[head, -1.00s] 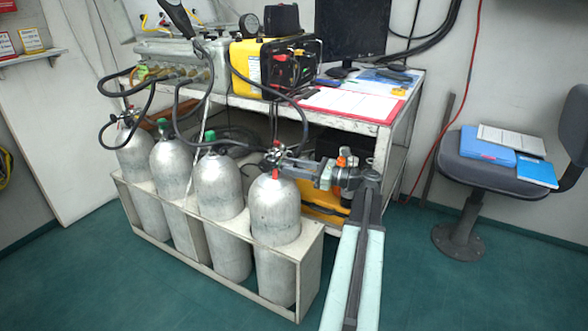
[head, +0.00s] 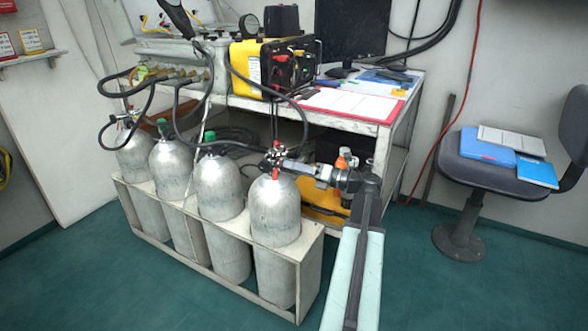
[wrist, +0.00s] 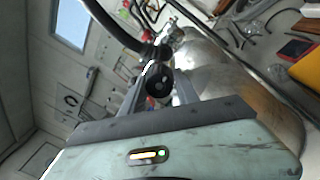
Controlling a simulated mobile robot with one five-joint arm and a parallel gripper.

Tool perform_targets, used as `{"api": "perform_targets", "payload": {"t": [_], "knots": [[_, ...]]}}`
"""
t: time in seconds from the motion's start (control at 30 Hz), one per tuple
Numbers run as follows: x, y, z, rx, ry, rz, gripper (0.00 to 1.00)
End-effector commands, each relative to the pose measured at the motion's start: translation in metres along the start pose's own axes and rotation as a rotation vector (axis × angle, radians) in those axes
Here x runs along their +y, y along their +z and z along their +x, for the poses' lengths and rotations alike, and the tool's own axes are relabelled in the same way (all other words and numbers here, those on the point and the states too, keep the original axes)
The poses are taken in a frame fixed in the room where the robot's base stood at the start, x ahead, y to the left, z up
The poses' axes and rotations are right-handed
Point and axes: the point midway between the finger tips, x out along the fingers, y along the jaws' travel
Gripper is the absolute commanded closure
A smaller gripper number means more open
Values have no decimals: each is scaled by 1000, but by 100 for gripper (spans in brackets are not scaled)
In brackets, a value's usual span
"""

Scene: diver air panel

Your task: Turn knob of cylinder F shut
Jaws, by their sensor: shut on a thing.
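Several silver cylinders stand upright in a white rack. My gripper (head: 284,164) is at the top of the rightmost, nearest cylinder (head: 275,210), coming in from the right. In the wrist view a round black knob (wrist: 159,82) sits between my two fingers, and my gripper (wrist: 158,90) is shut on it. The cylinder's silver body (wrist: 215,75) shows behind the fingers. No letter F can be read on the cylinder. In the head view the fingers and valve largely cover the knob.
The white rack (head: 205,256) holds the cylinders in a row. Black hoses (head: 235,143) run from the valves up to the bench. A bench with a red clipboard (head: 352,105) stands behind. A grey chair (head: 480,172) stands right, with open green floor before it.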

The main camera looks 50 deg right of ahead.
Motion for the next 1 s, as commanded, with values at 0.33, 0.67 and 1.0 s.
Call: {"api": "perform_targets", "payload": {"t": [0.33,0.67,1.0], "knots": [[1,-2,0,4,0,54,100],[1,-2,0,4,0,55,100],[0,-1,0,0,-1,54,41]]}}
